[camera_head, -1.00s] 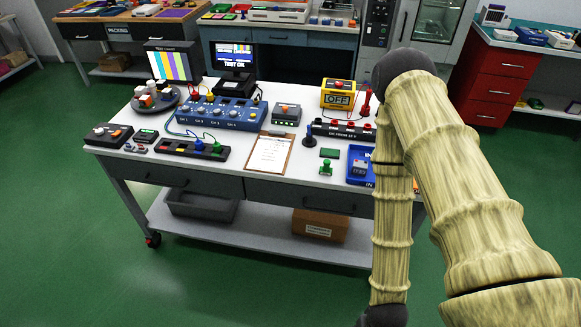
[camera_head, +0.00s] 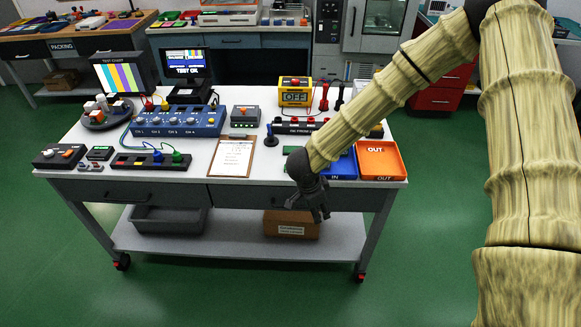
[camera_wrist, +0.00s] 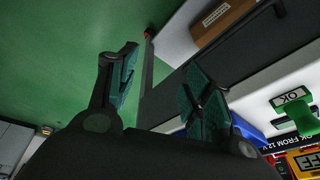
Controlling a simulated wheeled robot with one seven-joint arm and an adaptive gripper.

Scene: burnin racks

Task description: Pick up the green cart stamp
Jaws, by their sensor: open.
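The green stamp (camera_wrist: 300,118) shows at the right edge of the wrist view, on the white tabletop near its front edge, with a white OK label on its base. In the head view it is hidden behind my arm and gripper. My gripper (camera_head: 318,207) hangs at the table's front edge in the head view. In the wrist view my gripper (camera_wrist: 162,65) has its two fingers spread, with nothing between them. The stamp is off to the right of the fingers, apart from them.
The worktable (camera_head: 200,170) holds a clipboard (camera_head: 232,157), a blue IN tray (camera_head: 343,166), an orange OUT tray (camera_head: 380,160), a black stamp-like post (camera_head: 271,137) and a yellow meter (camera_head: 294,93). A cardboard box (camera_head: 291,224) sits on the lower shelf.

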